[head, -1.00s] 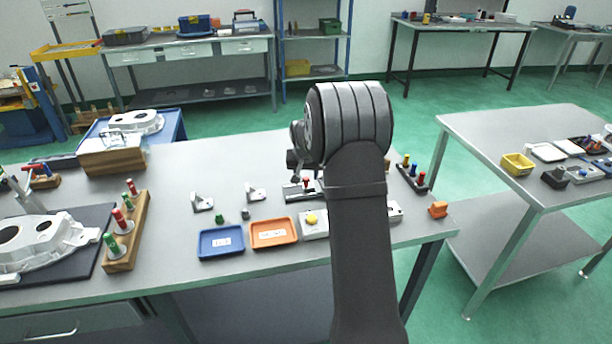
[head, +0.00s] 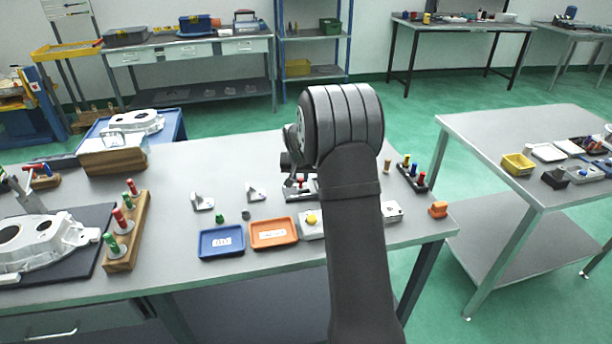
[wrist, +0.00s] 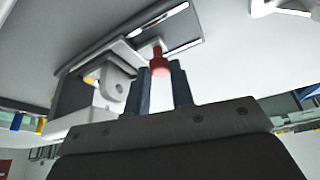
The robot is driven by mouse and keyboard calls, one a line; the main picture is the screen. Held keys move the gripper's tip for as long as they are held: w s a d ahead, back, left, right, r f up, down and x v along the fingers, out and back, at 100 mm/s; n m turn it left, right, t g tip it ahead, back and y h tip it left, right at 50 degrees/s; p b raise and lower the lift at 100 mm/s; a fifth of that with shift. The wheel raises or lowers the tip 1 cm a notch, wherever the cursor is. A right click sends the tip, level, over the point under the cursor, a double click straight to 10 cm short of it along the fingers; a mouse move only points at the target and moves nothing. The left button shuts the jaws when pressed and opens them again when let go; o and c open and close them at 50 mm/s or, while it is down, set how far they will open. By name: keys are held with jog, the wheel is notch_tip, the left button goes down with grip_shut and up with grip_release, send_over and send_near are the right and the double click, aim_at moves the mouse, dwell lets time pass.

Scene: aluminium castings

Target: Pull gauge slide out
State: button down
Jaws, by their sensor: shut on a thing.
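The gauge (head: 290,196) is a light metal fixture on the bench, partly hidden behind my arm in the head view. Its slide carries a red knob (head: 300,178). In the wrist view the red knob (wrist: 159,64) sits between the two fingers of my gripper (wrist: 163,84), which is shut on it. A long plate with a dark slot (wrist: 182,34) lies beyond the knob, and a pale bracket with a hole (wrist: 112,90) is to the left. My gripper is mostly hidden in the head view.
A blue tray (head: 222,254) and an orange tray (head: 273,246) lie in front of the gauge. Two small metal brackets stand left of it, and a rack of coloured pegs (head: 411,181) to the right. A yellow-buttoned block (head: 311,228) is close to my arm.

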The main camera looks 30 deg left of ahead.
jog(key=s+a, duration=0.6)
jog(key=shift+s, duration=0.1)
jog(key=c, duration=1.3)
grip_release()
jog(key=shift+a, duration=0.1)
jog(key=shift+o, duration=0.3)
jog(key=shift+r, duration=0.1)
jog(key=shift+r, duration=0.3)
jog(key=v, duration=1.6)
jog(key=shift+s+d+r, duration=0.2)
jog(key=shift+d+r, duration=0.05)
jog(key=shift+r, duration=0.05)
jog(key=shift+f, duration=0.15)
